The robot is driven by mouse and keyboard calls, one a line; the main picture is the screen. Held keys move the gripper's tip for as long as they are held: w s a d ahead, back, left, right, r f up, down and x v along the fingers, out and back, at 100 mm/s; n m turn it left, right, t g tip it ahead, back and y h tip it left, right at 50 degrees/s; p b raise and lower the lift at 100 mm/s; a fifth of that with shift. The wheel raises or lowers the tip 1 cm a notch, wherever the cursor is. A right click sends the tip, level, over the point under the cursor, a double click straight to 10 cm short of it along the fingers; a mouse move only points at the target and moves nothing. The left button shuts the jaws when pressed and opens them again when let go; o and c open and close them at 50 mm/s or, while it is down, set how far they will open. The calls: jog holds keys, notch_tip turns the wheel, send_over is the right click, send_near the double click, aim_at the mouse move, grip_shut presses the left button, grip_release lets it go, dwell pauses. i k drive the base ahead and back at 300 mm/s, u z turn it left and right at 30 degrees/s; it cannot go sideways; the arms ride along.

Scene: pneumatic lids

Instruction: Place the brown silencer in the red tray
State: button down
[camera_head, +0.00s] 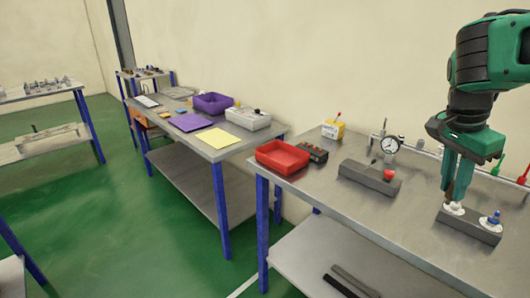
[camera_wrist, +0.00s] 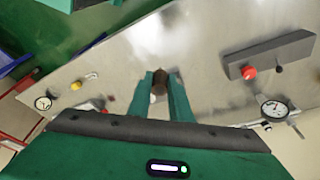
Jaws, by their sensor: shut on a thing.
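The brown silencer (camera_wrist: 160,82) shows in the wrist view between the tips of my two green fingers. My gripper (camera_wrist: 161,92) is shut on it. In the head view my gripper (camera_head: 456,192) points down at the right, over the left end of a dark grey block with pale fittings. I cannot tell there whether the silencer touches the fitting below it; the fingers mostly hide it. The red tray (camera_head: 282,148) is at the left end of the same workbench, well to the left of my gripper, and looks empty.
The grey block (camera_head: 470,226) has a blue-topped fitting (camera_head: 491,218) at its right. Another dark block with a red knob (camera_head: 370,177) and a dial gauge (camera_head: 390,145) stand between gripper and tray. A black box (camera_head: 313,152) sits beside the tray. The bench front is clear.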

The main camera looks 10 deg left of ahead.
aim_at(282, 161)
jog(key=u, duration=0.6)
jog(key=i, duration=1)
jog(key=u, duration=0.45)
